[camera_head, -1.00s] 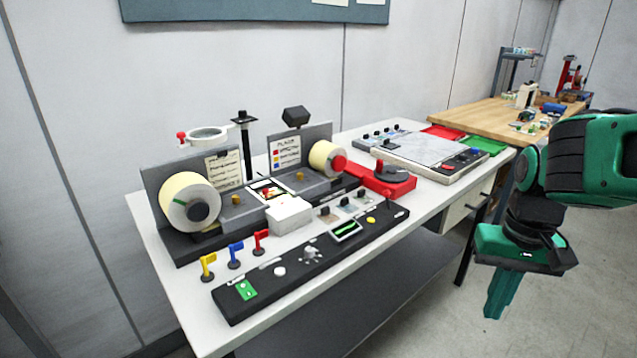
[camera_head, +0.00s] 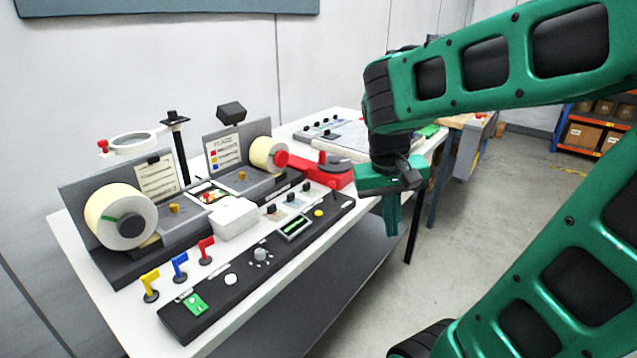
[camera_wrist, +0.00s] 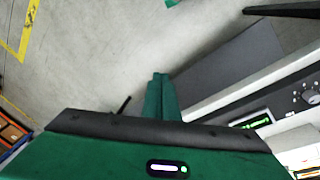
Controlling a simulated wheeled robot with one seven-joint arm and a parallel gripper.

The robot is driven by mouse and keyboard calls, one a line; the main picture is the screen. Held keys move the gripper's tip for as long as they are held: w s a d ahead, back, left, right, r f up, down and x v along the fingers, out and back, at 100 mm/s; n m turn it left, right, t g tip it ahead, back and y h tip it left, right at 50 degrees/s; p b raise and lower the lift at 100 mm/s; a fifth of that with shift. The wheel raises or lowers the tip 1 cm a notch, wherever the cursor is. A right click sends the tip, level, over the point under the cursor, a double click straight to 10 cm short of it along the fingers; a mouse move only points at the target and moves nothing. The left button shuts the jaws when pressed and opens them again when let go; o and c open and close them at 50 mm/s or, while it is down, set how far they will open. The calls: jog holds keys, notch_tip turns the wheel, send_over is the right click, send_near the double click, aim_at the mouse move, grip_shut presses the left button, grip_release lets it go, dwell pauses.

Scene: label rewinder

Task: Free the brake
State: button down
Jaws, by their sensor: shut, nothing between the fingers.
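The label rewinder stands on a white table, with a large cream roll (camera_head: 120,216) on its left and a smaller roll (camera_head: 264,154) with a red hub on its right. My gripper (camera_head: 391,228) is shut and empty, pointing down to the right of the red unit, off the table's front edge. The wrist view shows its closed fingers (camera_wrist: 160,80) over the floor, apart from the table.
A black control strip (camera_head: 255,268) with a dial and a small screen runs along the table's front. Yellow, blue and red flags (camera_head: 179,266) stand at its left. A ring on a stand (camera_head: 130,143) rises behind. Open floor lies in front of the table.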

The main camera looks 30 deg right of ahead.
jog(key=w+a+r+t+h, duration=0.1)
jog(key=w+a+r, duration=0.1)
jog(key=w, duration=0.6)
jog(key=w+a+r+n+t+h, duration=0.1)
jog(key=w+a+r, duration=0.1)
jog(key=w+a, duration=0.3)
jog(key=w+a+r+h, duration=0.2)
jog(key=w+a, duration=0.2)
jog(key=w, duration=0.7)
jog(key=shift+r+n+t, duration=0.15)
jog(key=shift+n+t, duration=0.15)
jog(key=shift+t, duration=0.1)
send_near(333, 191)
jog(key=w+f, duration=0.1)
jog(key=w+a+f, duration=0.1)
jog(key=w+f, duration=0.1)
jog(key=w+a+f, duration=0.1)
jog(key=shift+w+a+f, duration=0.15)
jog(key=shift+w, duration=0.05)
jog(key=shift+s+d, duration=0.15)
jog(key=shift+d, duration=0.4)
jog(key=shift+s+d, duration=0.15)
jog(key=shift+d, duration=0.45)
jog(key=shift+s+d, duration=0.2)
jog(key=shift+d, duration=0.6)
